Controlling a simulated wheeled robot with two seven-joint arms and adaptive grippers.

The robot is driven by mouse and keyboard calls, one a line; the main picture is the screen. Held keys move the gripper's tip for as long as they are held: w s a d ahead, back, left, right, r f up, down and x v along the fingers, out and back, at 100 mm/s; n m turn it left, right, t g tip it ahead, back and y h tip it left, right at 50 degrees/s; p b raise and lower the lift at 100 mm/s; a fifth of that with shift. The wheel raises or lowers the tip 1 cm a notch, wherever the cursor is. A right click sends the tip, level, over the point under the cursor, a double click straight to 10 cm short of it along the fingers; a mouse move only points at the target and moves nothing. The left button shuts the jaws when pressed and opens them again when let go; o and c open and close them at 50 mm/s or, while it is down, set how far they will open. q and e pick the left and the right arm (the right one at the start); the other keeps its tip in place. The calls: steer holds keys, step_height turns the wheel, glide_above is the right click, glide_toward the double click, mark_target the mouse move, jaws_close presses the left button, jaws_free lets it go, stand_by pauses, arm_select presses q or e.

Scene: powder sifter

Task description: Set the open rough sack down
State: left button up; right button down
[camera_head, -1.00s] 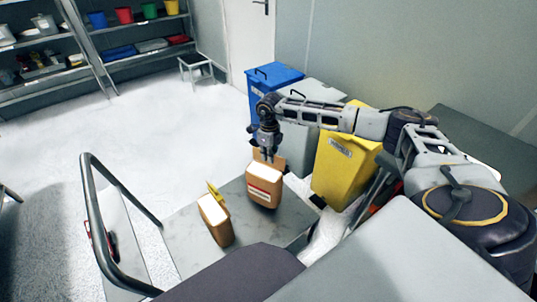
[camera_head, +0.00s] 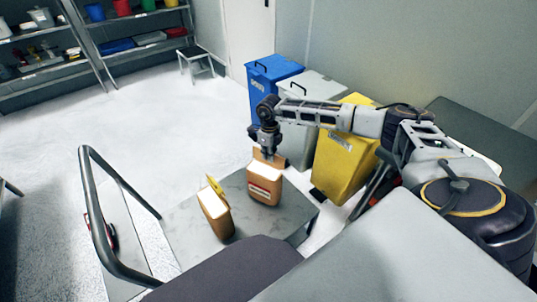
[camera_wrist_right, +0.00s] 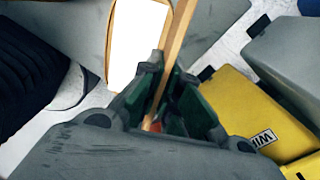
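An open brown sack with a white top and a red-and-white label (camera_head: 264,186) is upright at the far right part of the grey cart top (camera_head: 190,239). It is at or just above the surface; I cannot tell whether it touches. My right gripper (camera_head: 267,151) is above its raised back flap. In the right wrist view, the gripper's green-padded fingers (camera_wrist_right: 168,98) are closed around the thin brown flap (camera_wrist_right: 178,38), beside the white opening (camera_wrist_right: 136,40). A second open brown sack with a yellow piece at its rim (camera_head: 216,215) stands to the left. My left gripper is not in view.
A blue bin (camera_head: 273,77), a grey bin (camera_head: 298,148) and a yellow bin (camera_head: 340,168) stand beyond and right of the cart. The cart's dark handle rail (camera_head: 90,215) rises at the left. Bare cart top lies around the sacks.

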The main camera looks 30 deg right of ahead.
steer(key=shift+w+r, duration=0.1)
steer(key=c, duration=2.1)
jaws_free()
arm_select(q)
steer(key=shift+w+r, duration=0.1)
arm_select(e)
steer(key=o, duration=0.5)
steer(key=shift+c, duration=0.2)
